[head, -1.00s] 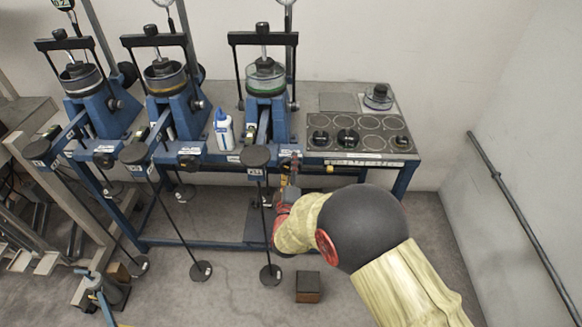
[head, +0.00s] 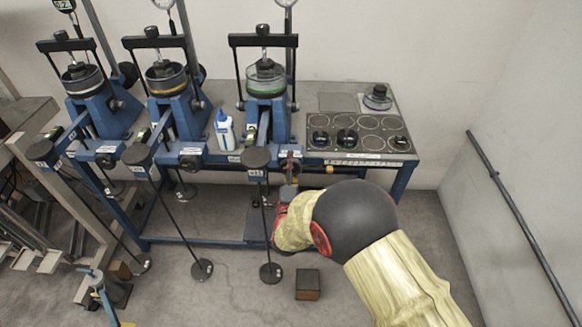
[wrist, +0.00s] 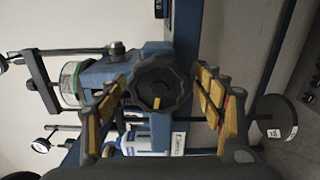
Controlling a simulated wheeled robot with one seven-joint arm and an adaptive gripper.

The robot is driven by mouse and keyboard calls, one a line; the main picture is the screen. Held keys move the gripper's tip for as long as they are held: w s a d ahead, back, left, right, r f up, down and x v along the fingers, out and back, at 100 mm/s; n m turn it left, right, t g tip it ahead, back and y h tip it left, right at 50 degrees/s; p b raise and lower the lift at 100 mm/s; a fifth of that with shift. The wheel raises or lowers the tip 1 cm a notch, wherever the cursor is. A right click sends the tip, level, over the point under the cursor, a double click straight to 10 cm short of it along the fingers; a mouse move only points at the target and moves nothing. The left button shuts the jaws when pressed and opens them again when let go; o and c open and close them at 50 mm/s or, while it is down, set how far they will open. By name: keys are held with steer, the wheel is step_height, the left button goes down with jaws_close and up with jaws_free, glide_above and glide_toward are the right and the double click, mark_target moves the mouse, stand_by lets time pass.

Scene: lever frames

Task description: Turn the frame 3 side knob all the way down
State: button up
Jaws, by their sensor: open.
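Frame 3 is the rightmost blue lever frame, with a green-ringed cell (head: 266,78) on top. In the wrist view a black lobed knob (wrist: 157,84) with a small yellow mark faces the camera on the frame's blue body (wrist: 102,72). My gripper (wrist: 165,95) is open, with its yellow-padded fingers on both sides of the knob. The left finger is close to the knob's edge; whether it touches I cannot tell. A gap shows by the right finger. In the head view my gripper (head: 290,165) is at the bench's front edge, and the knob is hidden there.
A black weight plate (head: 256,157) on a hanger stands just left of my gripper; a round plate also shows at right in the wrist view (wrist: 274,118). A white bottle (head: 224,130) stands between frames. A tray of round dishes (head: 360,135) lies right. Floor at right is clear.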

steer(key=s+p, duration=0.2)
steer(key=s, duration=0.4)
stand_by(0.3)
steer(key=shift+a, duration=0.1)
stand_by(0.3)
